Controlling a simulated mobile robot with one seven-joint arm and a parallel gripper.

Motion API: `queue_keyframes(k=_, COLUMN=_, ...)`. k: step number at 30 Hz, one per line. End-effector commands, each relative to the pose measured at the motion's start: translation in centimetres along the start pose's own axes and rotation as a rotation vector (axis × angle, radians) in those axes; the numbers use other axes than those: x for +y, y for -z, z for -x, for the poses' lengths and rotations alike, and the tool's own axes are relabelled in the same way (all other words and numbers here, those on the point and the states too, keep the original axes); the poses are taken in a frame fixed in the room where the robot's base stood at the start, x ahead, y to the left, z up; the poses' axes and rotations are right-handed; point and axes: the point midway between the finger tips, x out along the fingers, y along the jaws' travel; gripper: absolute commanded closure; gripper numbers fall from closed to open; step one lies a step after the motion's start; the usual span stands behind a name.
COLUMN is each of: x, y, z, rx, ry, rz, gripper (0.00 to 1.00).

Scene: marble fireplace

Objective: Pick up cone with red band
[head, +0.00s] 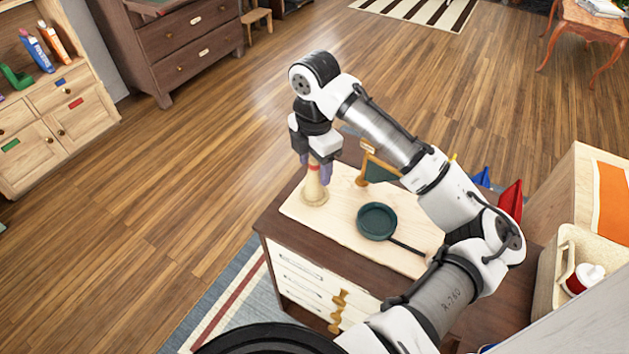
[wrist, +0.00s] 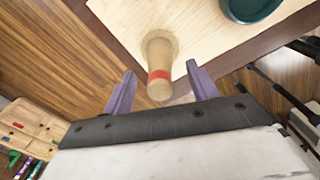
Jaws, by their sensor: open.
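The cone with red band (head: 315,187) is a pale wooden piece that stands upright near the left corner of the light board on the cabinet top. My gripper (head: 315,172) is right above it, pointing down, and its lower part overlaps the cone's top in the head view. In the wrist view the cone (wrist: 159,52) has its red band near its narrow top end. The two purple fingers of my gripper (wrist: 160,88) are spread apart, one on each side of the cone's top, with gaps visible on both sides.
A dark green pan (head: 377,220) lies on the light board (head: 335,233) to the right of the cone. A small wooden stand with a green panel (head: 378,170) is behind it. A red object (head: 511,199) and a beige bin (head: 545,285) are at the right. Floor is open at left.

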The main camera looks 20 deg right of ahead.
Motion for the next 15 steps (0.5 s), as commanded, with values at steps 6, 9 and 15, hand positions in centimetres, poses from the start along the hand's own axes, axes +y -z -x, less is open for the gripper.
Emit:
queue_keyframes(k=6, x=0.0, y=0.0, z=-1.8, rx=-0.001, ry=-0.001, rz=0.001, gripper=0.42)
queue_keyframes(k=9, x=0.0, y=0.0, z=-1.9, rx=-0.001, ry=-0.002, rz=0.001, gripper=0.42)
queue_keyframes(k=15, x=0.0, y=0.0, z=-1.8, rx=-0.001, ry=-0.001, rz=0.001, gripper=0.55)
